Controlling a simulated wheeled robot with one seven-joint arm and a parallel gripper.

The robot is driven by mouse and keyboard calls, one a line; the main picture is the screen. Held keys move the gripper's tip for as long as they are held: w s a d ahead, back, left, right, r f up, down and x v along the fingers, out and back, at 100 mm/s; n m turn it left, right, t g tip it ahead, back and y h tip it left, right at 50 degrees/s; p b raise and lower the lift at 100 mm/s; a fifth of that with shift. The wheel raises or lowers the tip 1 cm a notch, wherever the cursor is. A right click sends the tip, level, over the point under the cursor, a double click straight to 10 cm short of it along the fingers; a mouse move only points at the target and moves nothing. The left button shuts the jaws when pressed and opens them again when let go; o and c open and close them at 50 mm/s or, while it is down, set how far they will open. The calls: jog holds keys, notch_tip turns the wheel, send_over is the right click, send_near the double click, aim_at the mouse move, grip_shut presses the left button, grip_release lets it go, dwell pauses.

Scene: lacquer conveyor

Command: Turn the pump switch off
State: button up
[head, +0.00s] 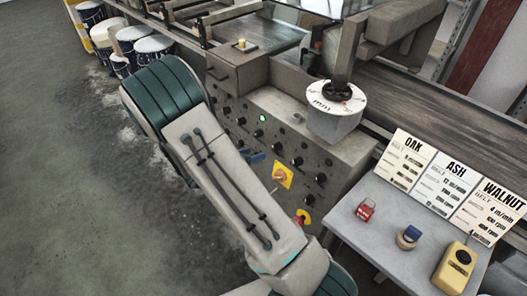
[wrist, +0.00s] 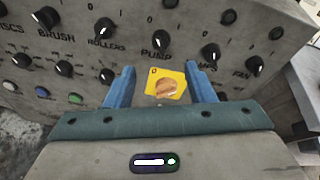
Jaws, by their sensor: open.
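The pump switch is a black round knob (wrist: 163,38) just above the word PUMP on the grey control panel (wrist: 130,20). Small 0 and I marks sit above it; I cannot tell which way its pointer is turned. My gripper (wrist: 161,70) is open and empty, its two blue fingers pointing at the panel just below the pump knob. Between the fingers shows a yellow square plate with an orange rotary switch (wrist: 166,87). In the head view one blue finger shows left of that yellow plate (head: 283,180); my arm hides the other.
A lit green lamp (head: 263,118) is on the panel. A table (head: 345,215) with OAK, ASH and WALNUT cards stands at right.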

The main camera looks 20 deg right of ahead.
jog(key=v, duration=0.4)
jog(key=shift+d, duration=0.1)
dwell(0.3)
